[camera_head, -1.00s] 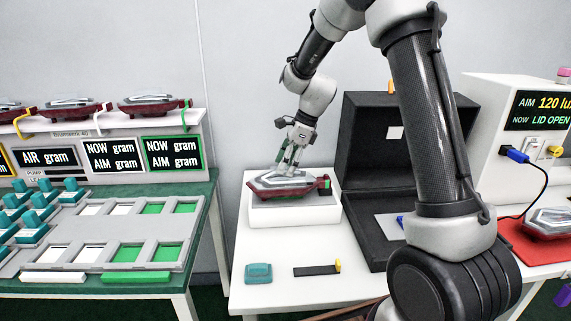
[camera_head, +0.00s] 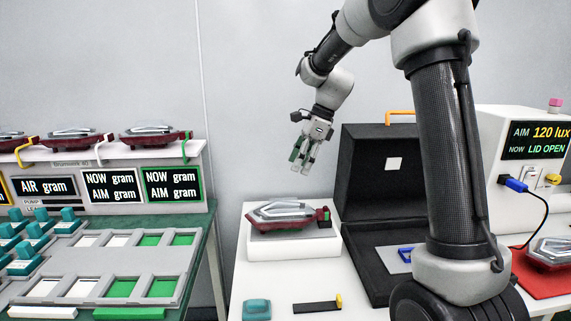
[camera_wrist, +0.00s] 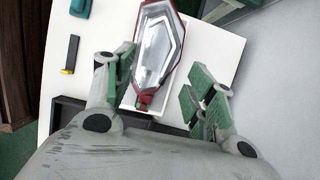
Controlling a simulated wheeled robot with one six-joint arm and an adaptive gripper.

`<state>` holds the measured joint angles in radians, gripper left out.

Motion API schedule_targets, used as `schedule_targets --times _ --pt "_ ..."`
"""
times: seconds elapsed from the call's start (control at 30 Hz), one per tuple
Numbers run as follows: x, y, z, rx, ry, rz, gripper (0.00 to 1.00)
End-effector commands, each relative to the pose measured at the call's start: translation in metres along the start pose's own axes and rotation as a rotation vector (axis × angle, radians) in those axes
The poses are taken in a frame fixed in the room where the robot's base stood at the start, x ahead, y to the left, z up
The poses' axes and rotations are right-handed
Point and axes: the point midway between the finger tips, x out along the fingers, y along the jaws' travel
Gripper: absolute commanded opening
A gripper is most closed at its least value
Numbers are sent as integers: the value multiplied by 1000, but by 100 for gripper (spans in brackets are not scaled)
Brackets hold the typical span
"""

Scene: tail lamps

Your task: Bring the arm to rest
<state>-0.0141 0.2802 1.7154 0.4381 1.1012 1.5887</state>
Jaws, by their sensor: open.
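My gripper (camera_head: 302,158) is open and empty, raised above a tail lamp (camera_head: 285,212) with a dark red body and a clear faceted top. That lamp rests on a white block (camera_head: 294,244) on the white table. In the wrist view the same lamp (camera_wrist: 154,50) shows beyond and between the open green-padded fingers of my gripper (camera_wrist: 158,85), with nothing held. My arm reaches in from the upper right, bent at the elbow.
A black box (camera_head: 383,180) with its lid raised stands right of the lamp. A white instrument (camera_head: 500,215) reads LID OPEN. Another lamp (camera_head: 552,250) lies on a red mat. A teal block (camera_head: 257,309) and a black strip (camera_head: 315,307) lie in front. Left is a bench with trays (camera_head: 120,262).

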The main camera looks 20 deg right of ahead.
Motion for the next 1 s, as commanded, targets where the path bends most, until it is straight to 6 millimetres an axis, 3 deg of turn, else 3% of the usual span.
schedule_targets --times 0.17,0.27,0.37,0.47,0.7,1.0 --pt "0 0 0 -49 0 -1 55" --pt "0 -2 -2 -194 8 -7 55" --pt "11 9 -18 -414 44 27 55" --pt "13 35 -40 -671 88 73 55" --pt "-28 131 -84 -1303 206 148 55" --pt "-68 242 -128 -1753 380 175 55"
